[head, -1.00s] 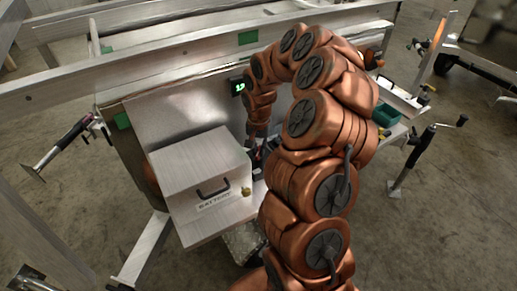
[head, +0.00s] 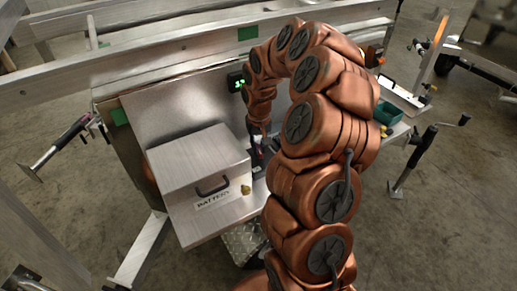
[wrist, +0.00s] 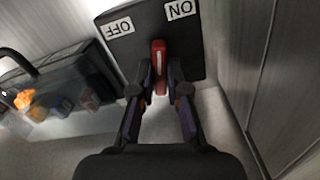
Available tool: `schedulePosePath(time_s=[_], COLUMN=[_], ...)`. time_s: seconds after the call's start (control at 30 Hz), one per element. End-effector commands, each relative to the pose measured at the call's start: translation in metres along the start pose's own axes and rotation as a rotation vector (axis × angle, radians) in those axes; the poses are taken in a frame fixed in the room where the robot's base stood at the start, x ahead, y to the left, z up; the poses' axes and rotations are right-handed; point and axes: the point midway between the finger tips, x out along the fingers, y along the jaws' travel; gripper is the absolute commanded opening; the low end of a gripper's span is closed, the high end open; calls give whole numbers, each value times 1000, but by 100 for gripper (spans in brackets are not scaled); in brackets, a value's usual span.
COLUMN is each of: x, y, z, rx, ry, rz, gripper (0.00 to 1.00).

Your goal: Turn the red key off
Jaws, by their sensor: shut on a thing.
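The red key (wrist: 158,58) stands out from a dark switch box (wrist: 135,50) in the wrist view. The box has a white OFF label (wrist: 119,27) and a white ON label (wrist: 180,9), both upside down in this view. The key lies between the two labels in the picture, and my fingers partly cover its near end. My gripper (wrist: 160,80) is shut on the red key, one finger on each side. In the head view my arm hides most of the switch area, and the key cannot be made out clearly.
A metal battery box (head: 196,160) stands on the shelf left of my gripper.

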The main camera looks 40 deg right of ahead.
Motion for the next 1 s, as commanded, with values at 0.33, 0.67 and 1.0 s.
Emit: schedulePosePath(time_s=[0.33,0.67,1.0], x=[0,0,-1], y=[0,0,0], z=[0,0,0], rx=[-328,-639,-899], ry=[1,1,0], rz=[0,0,0], gripper=[0,0,0])
